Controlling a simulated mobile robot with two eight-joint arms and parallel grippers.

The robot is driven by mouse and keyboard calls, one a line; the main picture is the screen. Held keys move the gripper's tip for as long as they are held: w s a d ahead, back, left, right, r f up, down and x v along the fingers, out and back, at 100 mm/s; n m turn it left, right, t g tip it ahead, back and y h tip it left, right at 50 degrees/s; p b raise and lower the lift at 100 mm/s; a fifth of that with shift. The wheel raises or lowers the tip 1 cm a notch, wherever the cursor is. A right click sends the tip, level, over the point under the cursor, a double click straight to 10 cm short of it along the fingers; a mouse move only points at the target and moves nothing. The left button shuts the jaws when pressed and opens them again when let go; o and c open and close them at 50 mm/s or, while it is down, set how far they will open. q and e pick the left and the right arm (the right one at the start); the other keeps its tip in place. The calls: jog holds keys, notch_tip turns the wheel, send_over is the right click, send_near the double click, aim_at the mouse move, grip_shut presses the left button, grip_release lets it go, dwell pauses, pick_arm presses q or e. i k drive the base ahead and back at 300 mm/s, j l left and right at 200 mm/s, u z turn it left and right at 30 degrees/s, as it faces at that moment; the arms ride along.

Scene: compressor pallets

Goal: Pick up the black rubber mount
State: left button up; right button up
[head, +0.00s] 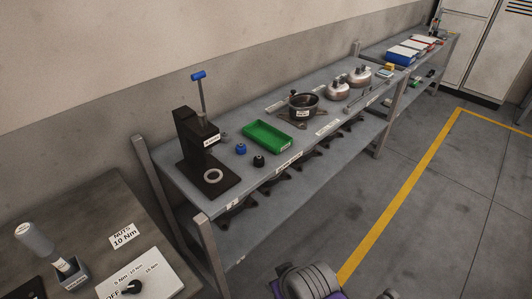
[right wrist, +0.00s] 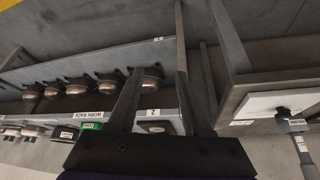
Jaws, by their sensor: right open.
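The black rubber mount (head: 259,160) is a small dark knob standing on the grey work rack top, near its front edge. A similar blue mount (head: 241,148) stands just behind it to the left. I cannot make out the black mount in the right wrist view. My right gripper (right wrist: 158,78) is open in the right wrist view, with nothing between its fingers, in front of the rack and well apart from the mount. In the head view only a grey and purple piece of my arm shows at the bottom edge. My left gripper is not in view.
A green tray (head: 274,141) lies right of the mounts. A black press (head: 195,150) with a blue handle and a pale ring (head: 213,175) stand left. A pot (head: 303,107) stands farther right. Several dark units fill the lower shelf. A bench (head: 75,220) is at left.

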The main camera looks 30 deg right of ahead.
aim_at(258, 161)
jog(key=i+l, duration=0.1)
jog(key=l, duration=0.25)
jog(key=i+l, duration=0.15)
jog(key=l, duration=0.2)
jog(key=i+l, duration=0.1)
jog(key=l, duration=0.25)
jog(key=i+l, duration=0.1)
jog(key=l, duration=0.25)
jog(key=i+l, duration=0.15)
jog(key=l, duration=0.2)
